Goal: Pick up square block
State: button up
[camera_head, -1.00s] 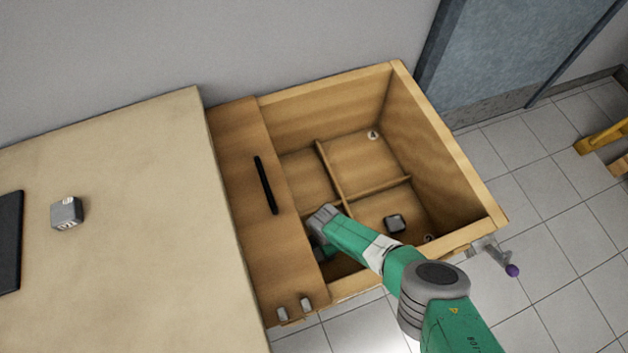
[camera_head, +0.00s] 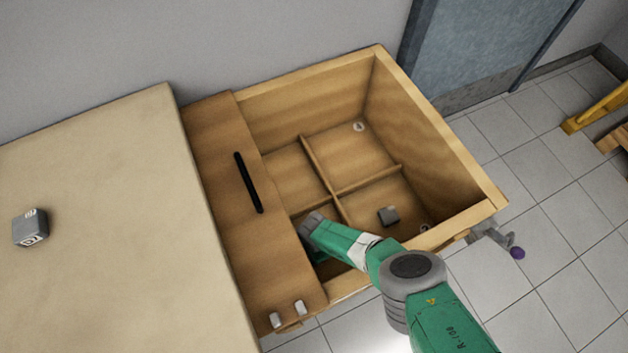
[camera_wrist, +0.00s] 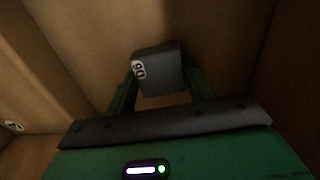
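A dark grey block (camera_wrist: 160,78) with a white label bearing digits shows in the wrist view between the two green fingers of my gripper (camera_wrist: 160,84), which look closed on its sides. In the head view my gripper (camera_head: 314,246) reaches down into the near left compartment of the wooden box; its fingers and that block are mostly hidden by my wrist. Another grey block (camera_head: 389,216) lies on the floor of the near right compartment. A grey block with white markings (camera_head: 31,229) sits on the table at the far left.
The wooden box (camera_head: 437,118) has high walls and low dividers (camera_head: 369,180). A wooden board with a black handle (camera_head: 249,183) covers its left side. The beige table (camera_head: 110,190) adjoins on the left. A round white label (camera_head: 358,127) lies in the far right compartment.

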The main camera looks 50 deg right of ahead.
jog(key=c, duration=0.4)
jog(key=shift+r, duration=0.1)
jog(key=shift+r+p, duration=9.1)
jog(key=shift+r, duration=4.85)
